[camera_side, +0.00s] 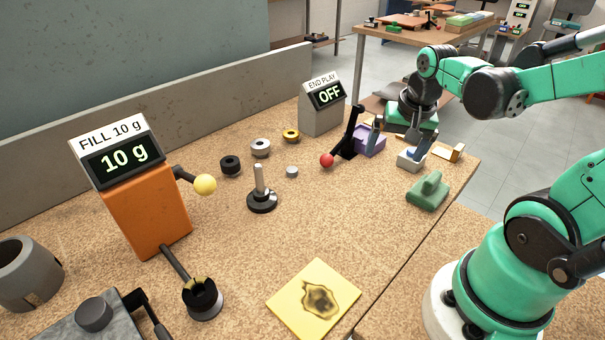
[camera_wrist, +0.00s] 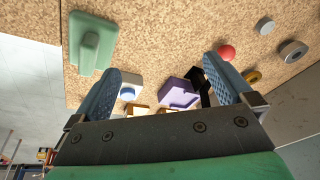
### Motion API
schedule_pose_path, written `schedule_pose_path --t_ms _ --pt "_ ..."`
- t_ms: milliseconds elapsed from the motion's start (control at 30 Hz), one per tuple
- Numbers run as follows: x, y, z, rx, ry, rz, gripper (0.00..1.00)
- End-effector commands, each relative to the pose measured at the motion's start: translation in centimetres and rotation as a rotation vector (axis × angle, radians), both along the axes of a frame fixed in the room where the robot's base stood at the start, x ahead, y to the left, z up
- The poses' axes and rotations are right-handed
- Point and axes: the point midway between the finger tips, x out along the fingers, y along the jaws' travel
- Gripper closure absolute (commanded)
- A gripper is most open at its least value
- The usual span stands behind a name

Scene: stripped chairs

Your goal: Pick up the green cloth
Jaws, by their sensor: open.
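A pale green piece (camera_side: 428,191) with a raised ridge lies on the cork-coloured bench near its right edge. It is the only loose green thing on the bench, and it looks more like a moulded pad than a flat cloth. In the wrist view the green piece (camera_wrist: 92,43) is at upper left, outside my left-hand finger. My gripper (camera_side: 398,142) is open and empty, with blue fingers apart, beyond the green piece in the side view. In the wrist view my gripper (camera_wrist: 162,65) spans the area over a white block and a purple tray.
A white block with a blue top (camera_side: 411,158) and a purple tray (camera_side: 370,140) sit close to my fingers. A red-knobbed black lever (camera_side: 328,160) stands left of them. A stained yellow cloth (camera_side: 290,300) lies at the front. Bare bench lies left of the green piece.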

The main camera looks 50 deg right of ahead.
Motion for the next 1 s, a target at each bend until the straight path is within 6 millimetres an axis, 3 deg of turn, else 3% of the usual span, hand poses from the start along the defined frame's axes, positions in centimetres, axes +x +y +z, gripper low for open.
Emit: schedule_pose_path --t_ms 33,100,300,1000 --pt "-1.1 -2.1 -0.8 0.041 0.040 -0.151 0.00" --pt "-2.8 -3.9 -1.7 0.094 0.090 -0.330 0.00" --pt "-5.8 -6.4 -3.3 0.184 0.169 -0.620 0.00" --pt "-6.1 -6.6 -8.8 0.192 0.176 -0.647 0.00"
